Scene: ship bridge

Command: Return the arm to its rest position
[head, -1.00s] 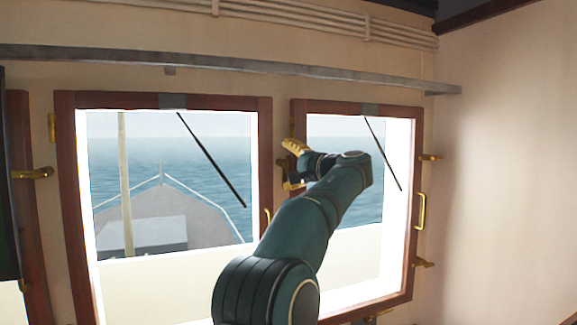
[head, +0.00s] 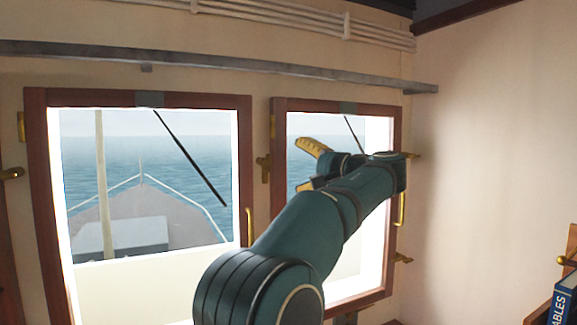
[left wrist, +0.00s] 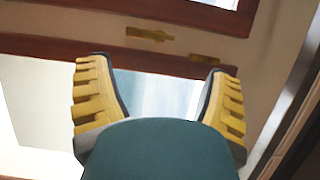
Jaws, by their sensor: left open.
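My left arm reaches up from the bottom middle of the head view in front of the right window (head: 345,275). My left gripper (head: 306,167) is at its end, pointing left, with two yellow-padded fingers apart. In the left wrist view the left gripper (left wrist: 158,66) shows both fingers spread wide with nothing between them. The window frame and wall lie beyond them. My right gripper is in neither view.
A left window (head: 150,190) shows a ship's bow and sea. Brass latches (head: 265,166) stick out between the windows. A grey rail (head: 220,65) runs above. A blue book (head: 564,305) stands at the lower right.

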